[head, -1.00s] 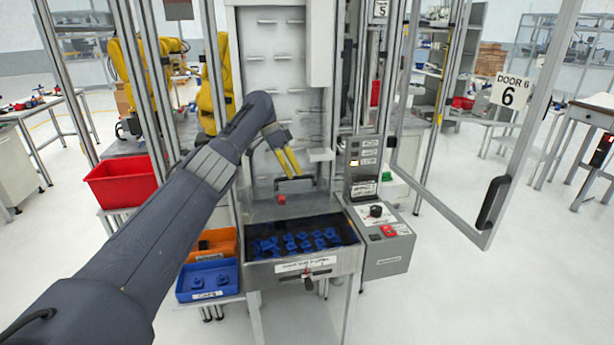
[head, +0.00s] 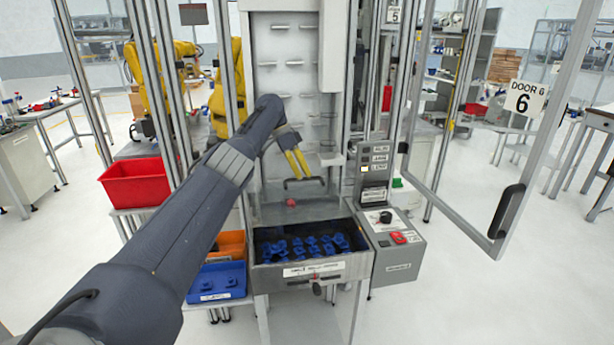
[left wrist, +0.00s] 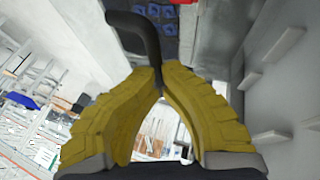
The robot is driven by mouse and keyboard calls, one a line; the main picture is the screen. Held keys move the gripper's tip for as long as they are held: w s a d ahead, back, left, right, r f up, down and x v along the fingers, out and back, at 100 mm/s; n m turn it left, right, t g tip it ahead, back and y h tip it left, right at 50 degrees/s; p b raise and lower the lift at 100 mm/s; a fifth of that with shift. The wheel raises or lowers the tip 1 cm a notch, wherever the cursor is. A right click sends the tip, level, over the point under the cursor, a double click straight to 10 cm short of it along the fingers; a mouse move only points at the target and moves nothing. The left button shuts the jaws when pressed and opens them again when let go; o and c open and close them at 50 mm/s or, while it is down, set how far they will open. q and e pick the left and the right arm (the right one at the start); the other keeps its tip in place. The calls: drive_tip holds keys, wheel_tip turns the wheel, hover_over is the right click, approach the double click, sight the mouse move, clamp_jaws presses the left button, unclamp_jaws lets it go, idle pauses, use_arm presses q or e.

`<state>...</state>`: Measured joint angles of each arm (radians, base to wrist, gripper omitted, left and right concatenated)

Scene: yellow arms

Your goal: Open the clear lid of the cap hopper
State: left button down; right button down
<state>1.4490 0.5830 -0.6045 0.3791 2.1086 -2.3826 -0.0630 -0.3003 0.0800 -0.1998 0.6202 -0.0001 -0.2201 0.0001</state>
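The cap hopper is the grey metal bin (head: 335,268) at the centre of the head view, with several blue caps (head: 312,245) inside. A black bar handle (head: 318,180) stands above the hopper's back part. The clear lid itself is hard to make out, so I cannot tell its exact angle. My left gripper (head: 297,175) reaches down with its yellow fingers at the handle. In the left wrist view the handle (left wrist: 136,32) runs in between the nearly closed fingertips (left wrist: 160,75), and the blue caps lie beyond it. My right gripper is not in view.
A small red object (head: 291,203) shows behind the bin. A grey control box (head: 400,255) with a red button stands right of the hopper. Red (head: 146,184) and blue (head: 217,283) bins stand left. Door 6 (head: 502,215) hangs open at the right.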

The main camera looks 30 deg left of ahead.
use_arm(q)
drive_tip(key=shift+s+a+f, duration=0.15)
drive_tip(key=shift+s+f, duration=0.1)
drive_tip(key=shift+f, duration=0.45)
drive_tip(key=c, duration=1.6)
unclamp_jaws()
drive_tip(key=shift+w+a, duration=0.1)
drive_tip(key=shift+w, duration=0.1)
drive_tip(key=shift+o, duration=0.7)
drive_tip(key=shift+s+r, duration=0.1)
drive_tip(key=shift+r, duration=0.05)
